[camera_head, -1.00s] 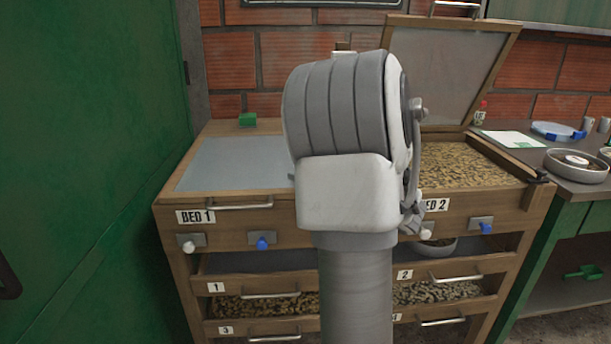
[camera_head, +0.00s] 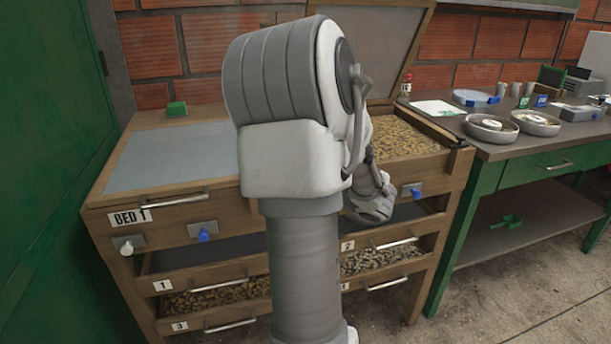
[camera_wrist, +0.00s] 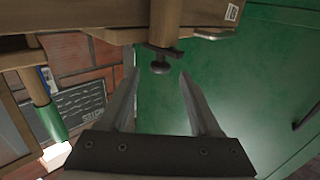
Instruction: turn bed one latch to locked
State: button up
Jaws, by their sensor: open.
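Bed one, labelled BED 1 (camera_head: 131,217), is at the left in the head view, with its grey screened lid (camera_head: 175,155) lying flat. A white knob (camera_head: 125,246) and a blue knob (camera_head: 203,235) sit on metal plates on its front. I cannot pick out its latch for certain in the head view; my arm hides part of the bed. In the wrist view, a small dark knob on a dark bar (camera_wrist: 160,66) at a wooden post shows between and just beyond the fingertips. My gripper (camera_wrist: 160,76) is open and empty; contact with the knob is not visible.
Bed two's lid (camera_head: 370,50) stands raised over its beans. Pull-out trays (camera_head: 215,285) lie below. A green door (camera_head: 50,180) is close at the left. A green-framed table (camera_head: 500,150) with bowls stands at the right, with bare floor before it.

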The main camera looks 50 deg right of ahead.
jog(key=p+v, duration=0.1)
jog(key=v, duration=0.9)
jog(key=shift+s, duration=0.1)
